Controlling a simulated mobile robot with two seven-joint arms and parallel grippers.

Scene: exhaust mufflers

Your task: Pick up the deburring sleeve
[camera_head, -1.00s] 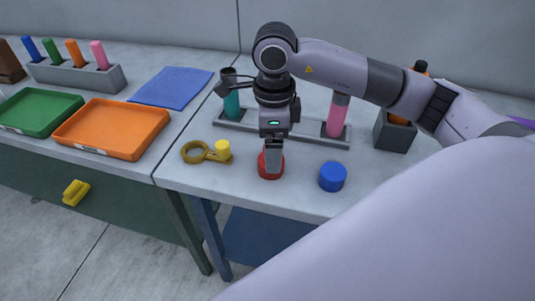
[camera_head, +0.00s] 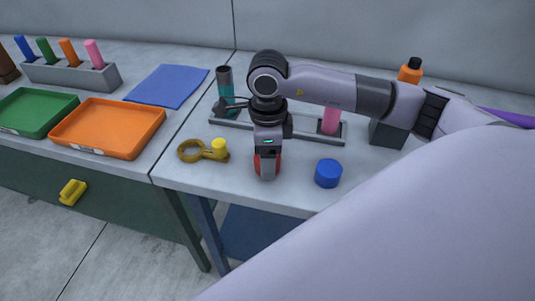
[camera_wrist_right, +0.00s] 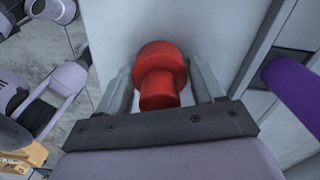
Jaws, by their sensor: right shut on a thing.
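A red stepped cylinder (camera_wrist_right: 160,70) stands between the two fingers of my right gripper in the right wrist view. It has a wide section and a narrower one, and I take it as the deburring sleeve. In the head view, the red piece (camera_head: 277,161) is mostly hidden behind the gripper at the front of the grey table. My right gripper (camera_head: 266,172) points down and is shut on it. I cannot tell whether it is off the tabletop. My left gripper is not in view.
A blue cylinder (camera_head: 328,173) stands just right of the gripper. A grey rack (camera_head: 300,130) with teal and pink cylinders is behind. An orange tray (camera_head: 108,128) sits farther left.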

